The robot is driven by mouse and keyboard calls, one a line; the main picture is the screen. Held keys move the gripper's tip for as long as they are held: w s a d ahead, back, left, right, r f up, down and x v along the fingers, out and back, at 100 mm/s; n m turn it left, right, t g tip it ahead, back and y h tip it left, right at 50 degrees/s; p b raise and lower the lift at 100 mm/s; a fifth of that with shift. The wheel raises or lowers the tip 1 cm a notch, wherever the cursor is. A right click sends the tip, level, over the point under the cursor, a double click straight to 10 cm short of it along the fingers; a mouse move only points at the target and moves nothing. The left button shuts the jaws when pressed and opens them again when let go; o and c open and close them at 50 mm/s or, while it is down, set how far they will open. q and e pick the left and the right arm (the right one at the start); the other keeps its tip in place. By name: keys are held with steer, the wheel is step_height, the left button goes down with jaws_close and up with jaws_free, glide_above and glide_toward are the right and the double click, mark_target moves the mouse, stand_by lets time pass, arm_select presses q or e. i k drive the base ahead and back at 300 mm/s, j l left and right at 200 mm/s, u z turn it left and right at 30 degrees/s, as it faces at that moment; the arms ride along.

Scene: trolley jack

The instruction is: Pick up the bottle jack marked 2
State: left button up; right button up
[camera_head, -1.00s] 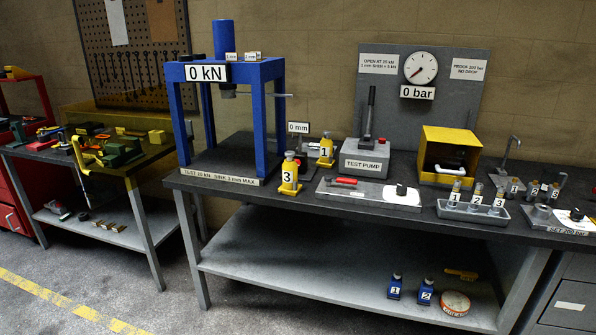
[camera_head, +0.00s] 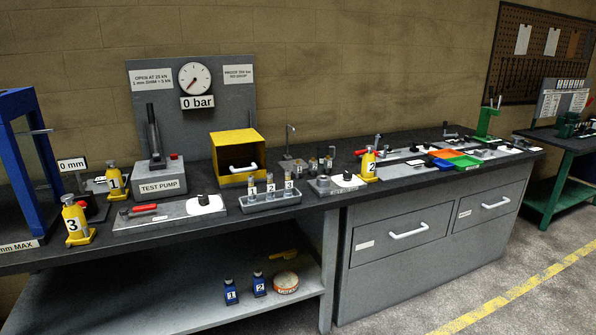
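The yellow bottle jack marked 2 (camera_head: 368,165) stands upright on the dark bench top, right of the middle of the head view. A red part sticks out at its left side. Two similar yellow jacks stand at the left, the one marked 1 (camera_head: 114,181) and the one marked 3 (camera_head: 76,222). Small blue bottles marked 1 (camera_head: 230,293) and 2 (camera_head: 259,285) stand on the lower shelf. Neither of my grippers is in view.
Left of jack 2 stand a grey tray of numbered vials (camera_head: 270,200) and a yellow open box (camera_head: 237,155). Right of it lie flat tool plates and coloured bins (camera_head: 443,153). Drawers (camera_head: 407,235) are below. The floor (camera_head: 520,280) at the right front is clear.

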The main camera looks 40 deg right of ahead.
mark_target(368, 174)
steer(key=z, duration=1.65)
steer(key=i+l+u, duration=0.3)
steer(key=i+l, duration=0.2)
steer(key=l, duration=0.1)
